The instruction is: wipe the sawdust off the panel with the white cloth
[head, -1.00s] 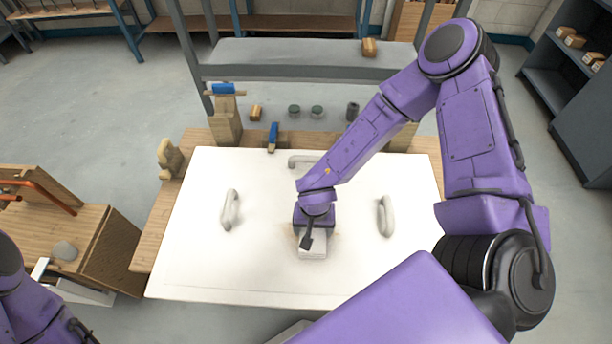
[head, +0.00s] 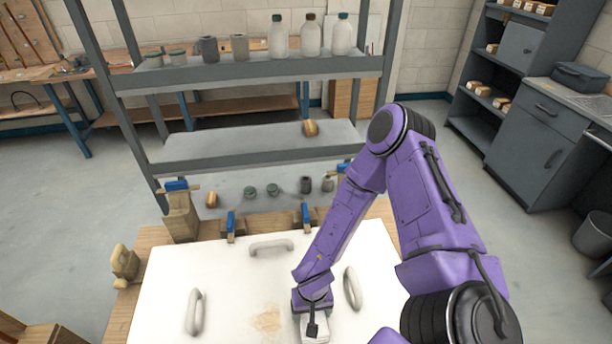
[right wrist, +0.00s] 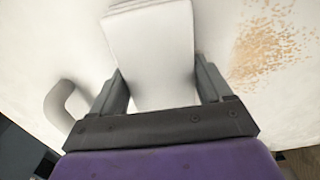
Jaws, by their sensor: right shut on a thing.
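The white panel (head: 225,270) lies on a wooden bench. A patch of tan sawdust (head: 267,320) is on the panel, left of my right gripper (head: 314,312). The sawdust also shows at the right in the right wrist view (right wrist: 268,48). My right gripper is shut on the white cloth (right wrist: 150,50), a folded pad held between its two fingers. The cloth (head: 315,328) is at the panel's surface, right of the sawdust; whether it touches is hard to tell. My left gripper is out of view.
Pale handles stand on the panel at the left (head: 195,312), back (head: 271,248) and right (head: 352,288). Blue-handled clamps (head: 231,224) stand along the back edge. A grey shelf rack (head: 250,70) with bottles and jars is behind the bench.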

